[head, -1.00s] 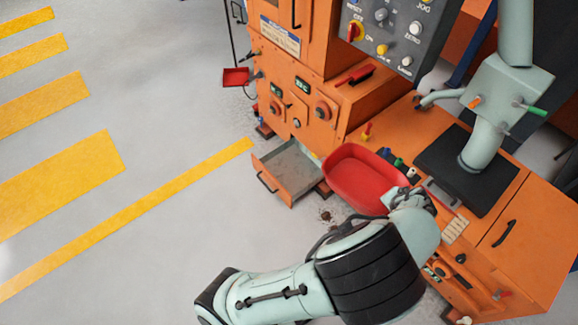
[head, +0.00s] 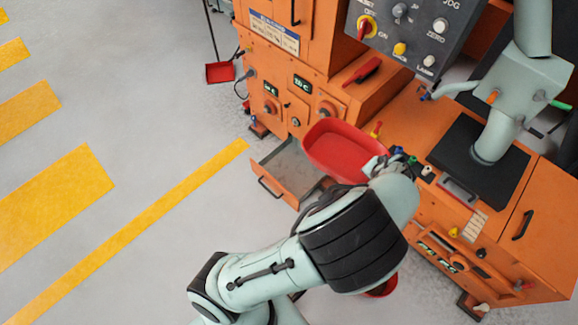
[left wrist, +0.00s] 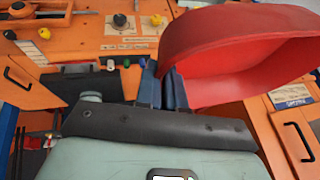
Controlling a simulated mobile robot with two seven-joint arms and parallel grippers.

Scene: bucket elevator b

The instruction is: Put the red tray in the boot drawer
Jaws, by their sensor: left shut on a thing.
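The red tray (head: 345,148) is an oval open tub, empty inside as far as I see. My left gripper (head: 376,166) is shut on its near right rim and holds it up, slightly tilted. In the left wrist view the dark fingers (left wrist: 166,88) pinch the rim of the tray (left wrist: 235,50). The boot drawer (head: 272,187) is pulled out of the orange machine's lower front, with a grey interior and a black handle. The tray is above the drawer's right side and hides part of it. My right gripper is not in view.
The orange machine (head: 470,225) has a control panel (head: 410,30), knobs and a red brush (head: 362,72) on its ledge. A red dustpan (head: 220,72) is on the floor behind. A red container (head: 384,288) shows partly below my arm. The floor at left is clear.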

